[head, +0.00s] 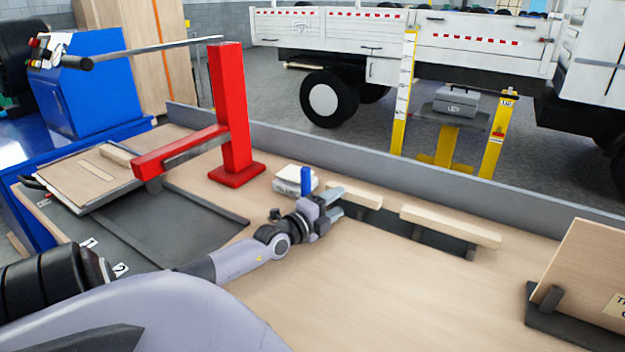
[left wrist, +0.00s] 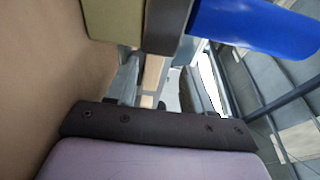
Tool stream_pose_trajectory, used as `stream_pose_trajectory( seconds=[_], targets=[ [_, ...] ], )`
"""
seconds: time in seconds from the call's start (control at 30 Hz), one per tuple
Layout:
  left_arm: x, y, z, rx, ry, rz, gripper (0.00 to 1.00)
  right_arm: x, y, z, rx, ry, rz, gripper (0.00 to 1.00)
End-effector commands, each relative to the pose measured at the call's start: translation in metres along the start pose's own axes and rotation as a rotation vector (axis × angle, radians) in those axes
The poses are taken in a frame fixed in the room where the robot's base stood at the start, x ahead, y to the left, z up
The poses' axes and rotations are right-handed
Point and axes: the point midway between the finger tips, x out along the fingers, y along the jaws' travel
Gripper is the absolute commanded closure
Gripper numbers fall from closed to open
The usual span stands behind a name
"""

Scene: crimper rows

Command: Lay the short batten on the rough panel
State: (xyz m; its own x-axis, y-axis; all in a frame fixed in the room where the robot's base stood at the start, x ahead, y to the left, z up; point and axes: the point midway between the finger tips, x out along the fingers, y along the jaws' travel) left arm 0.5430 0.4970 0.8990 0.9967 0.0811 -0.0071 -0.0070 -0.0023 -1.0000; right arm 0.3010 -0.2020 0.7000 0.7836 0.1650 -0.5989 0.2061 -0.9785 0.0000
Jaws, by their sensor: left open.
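The short batten (head: 358,195) is a pale wooden bar on a dark support near the back edge of the bench. A longer batten (head: 450,226) rests to its right on similar supports. My left gripper (head: 336,203) is open and empty, its fingertips close to the short batten's left end; contact cannot be told. My right gripper is not visible.
A red press-like post with an arm (head: 232,120) stands between the flat panel and the battens. A white box (head: 293,180) and blue cylinder (head: 306,181) stand behind my gripper. A labelled panel (head: 590,270) stands upright at right. The front middle bench (head: 400,300) is clear.

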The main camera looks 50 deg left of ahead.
Motion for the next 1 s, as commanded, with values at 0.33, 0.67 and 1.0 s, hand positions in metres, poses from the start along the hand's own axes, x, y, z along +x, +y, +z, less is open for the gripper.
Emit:
stream_pose_trajectory(
  seconds=[0.33,0.67,1.0],
  targets=[
    [-0.048,-0.004,0.000,0.002,0.000,-0.001,0.48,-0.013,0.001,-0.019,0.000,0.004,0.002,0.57],
    [-0.073,-0.003,0.001,0.001,-0.001,-0.006,0.48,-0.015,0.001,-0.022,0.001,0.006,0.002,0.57],
    [-0.076,-0.003,0.001,0.002,-0.001,-0.007,0.48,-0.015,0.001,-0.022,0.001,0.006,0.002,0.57]
  ],
)
